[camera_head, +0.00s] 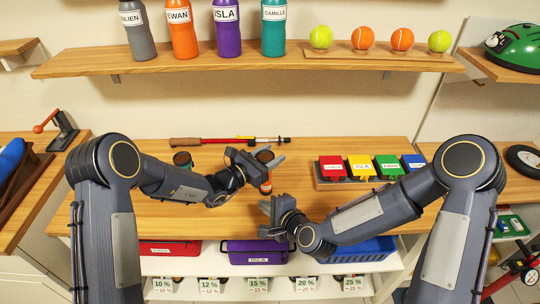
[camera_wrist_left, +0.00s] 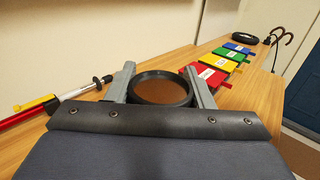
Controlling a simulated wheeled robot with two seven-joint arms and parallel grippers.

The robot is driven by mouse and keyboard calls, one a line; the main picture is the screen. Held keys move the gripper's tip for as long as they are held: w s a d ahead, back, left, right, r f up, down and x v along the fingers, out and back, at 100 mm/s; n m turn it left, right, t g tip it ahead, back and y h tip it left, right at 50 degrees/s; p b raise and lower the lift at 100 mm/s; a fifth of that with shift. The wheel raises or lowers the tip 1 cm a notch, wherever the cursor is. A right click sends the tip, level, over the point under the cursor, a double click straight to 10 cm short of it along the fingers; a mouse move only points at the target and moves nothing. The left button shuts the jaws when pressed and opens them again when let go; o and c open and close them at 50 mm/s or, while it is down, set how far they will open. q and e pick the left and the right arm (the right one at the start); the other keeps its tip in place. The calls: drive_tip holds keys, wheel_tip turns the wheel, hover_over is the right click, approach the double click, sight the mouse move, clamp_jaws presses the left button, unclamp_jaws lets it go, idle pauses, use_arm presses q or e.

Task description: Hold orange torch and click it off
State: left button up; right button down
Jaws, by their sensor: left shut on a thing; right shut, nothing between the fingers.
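The orange torch (camera_head: 266,187) stands upright on the wooden worktop, its dark round head up. My left gripper (camera_head: 262,163) is shut on it, with a finger on either side near the head. In the left wrist view the torch shows as a black ring (camera_wrist_left: 160,92) between the two grey fingers, seen from above; its lower body is hidden there. The torch's button cannot be made out. My right gripper (camera_head: 268,207) is shut and empty, in front of the torch and apart from it, near the worktop's front edge.
A dark cylinder (camera_head: 183,160) stands left of the torch. A red and yellow pole (camera_head: 230,140) lies behind. A rack of coloured blocks (camera_head: 360,167) is at the right. Bottles and balls stand on the shelf (camera_head: 150,64) above. Bins (camera_head: 258,252) sit below. Worktop around the torch is mostly clear.

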use_arm(q)
drive_tip(key=o, duration=1.1)
